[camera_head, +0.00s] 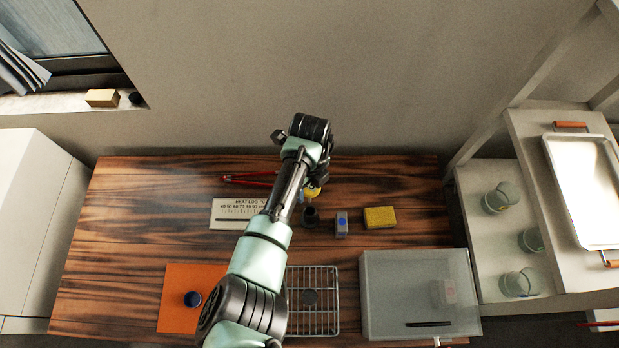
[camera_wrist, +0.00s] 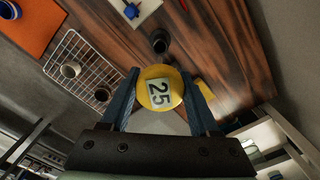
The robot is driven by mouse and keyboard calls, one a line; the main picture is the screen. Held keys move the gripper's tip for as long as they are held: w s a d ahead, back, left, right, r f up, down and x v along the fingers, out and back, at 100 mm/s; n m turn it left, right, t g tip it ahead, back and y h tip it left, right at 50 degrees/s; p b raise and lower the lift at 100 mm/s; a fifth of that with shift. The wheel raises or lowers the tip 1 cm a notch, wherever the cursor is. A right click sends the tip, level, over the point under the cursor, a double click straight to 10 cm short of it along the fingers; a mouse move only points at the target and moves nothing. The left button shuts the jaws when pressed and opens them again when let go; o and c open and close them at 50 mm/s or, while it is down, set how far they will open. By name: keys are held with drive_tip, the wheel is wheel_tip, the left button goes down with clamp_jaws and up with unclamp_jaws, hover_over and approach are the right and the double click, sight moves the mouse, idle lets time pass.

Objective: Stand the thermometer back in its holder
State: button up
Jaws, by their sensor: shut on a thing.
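My gripper (camera_wrist: 160,94) is shut on the thermometer (camera_wrist: 159,88), whose round yellow head with the number 25 faces the wrist camera. Its stem is hidden below the head. In the head view a bit of the yellow head (camera_head: 312,192) shows beside my arm, above the table's back half. A small dark, round, open-topped cup (camera_head: 310,216), which looks like the holder, stands on the table just in front of it. The cup also shows in the wrist view (camera_wrist: 160,42), apart from the thermometer head.
A blue-and-white block (camera_head: 341,223) and yellow sponge (camera_head: 380,217) stand right of the cup. A log board (camera_head: 232,222) and red tool (camera_head: 240,179) lie left. A wire rack (camera_head: 325,325), pale tray (camera_head: 385,300) and orange mat (camera_head: 178,280) are in front.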

drive_tip(key=b, duration=0.5)
hover_over(309, 208)
drive_tip(key=s, duration=0.1)
drive_tip(key=shift+s+f, duration=0.1)
drive_tip(key=shift+f, duration=2.85)
drive_tip(key=shift+f+b, duration=3.7)
drive_tip(key=shift+f, duration=0.6)
drive_tip(key=o, duration=1.4)
drive_tip(key=shift+o, duration=0.2)
drive_tip(key=shift+d+r, duration=0.1)
drive_tip(key=shift+r, duration=0.1)
wheel_tip(309, 208, up, 13)
drive_tip(key=shift+f, duration=0.15)
